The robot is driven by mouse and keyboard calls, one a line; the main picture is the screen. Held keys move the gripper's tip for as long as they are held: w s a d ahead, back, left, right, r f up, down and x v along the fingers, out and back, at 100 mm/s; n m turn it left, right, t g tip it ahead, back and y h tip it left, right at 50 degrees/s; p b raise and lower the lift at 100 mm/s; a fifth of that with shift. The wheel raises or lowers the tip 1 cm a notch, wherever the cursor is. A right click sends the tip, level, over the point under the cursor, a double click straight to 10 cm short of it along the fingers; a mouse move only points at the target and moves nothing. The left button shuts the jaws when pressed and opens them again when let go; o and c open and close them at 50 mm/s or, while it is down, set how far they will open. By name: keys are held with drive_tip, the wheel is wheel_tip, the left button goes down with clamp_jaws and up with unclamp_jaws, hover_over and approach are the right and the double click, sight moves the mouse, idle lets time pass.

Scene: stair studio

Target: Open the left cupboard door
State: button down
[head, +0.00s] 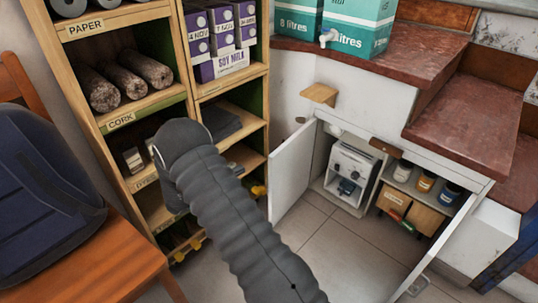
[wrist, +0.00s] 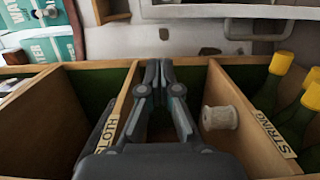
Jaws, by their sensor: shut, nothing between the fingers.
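The cupboard (head: 376,147) under the red-brown counter shows in the head view. Its white left door (head: 292,168) stands swung wide open to the left, close to the wooden shelf unit. Its right door (head: 436,245) also stands open, swung toward the front right. My gripper (wrist: 158,68) is shut and empty in the wrist view, at the shelf unit near the cloth label. It is not touching the left door as far as I can see. In the head view my grey arm hides the gripper.
The wooden shelf unit (head: 190,95) holds cork rolls, soy milk boxes and dark cloth. Inside the cupboard are a white appliance (head: 350,171) and jars (head: 426,182). A chair with a backpack (head: 45,205) stands at left. Tiled floor (head: 318,245) is clear before the cupboard.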

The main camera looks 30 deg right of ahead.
drive_tip(key=x, duration=1.3)
drive_tip(key=shift+d, duration=0.35)
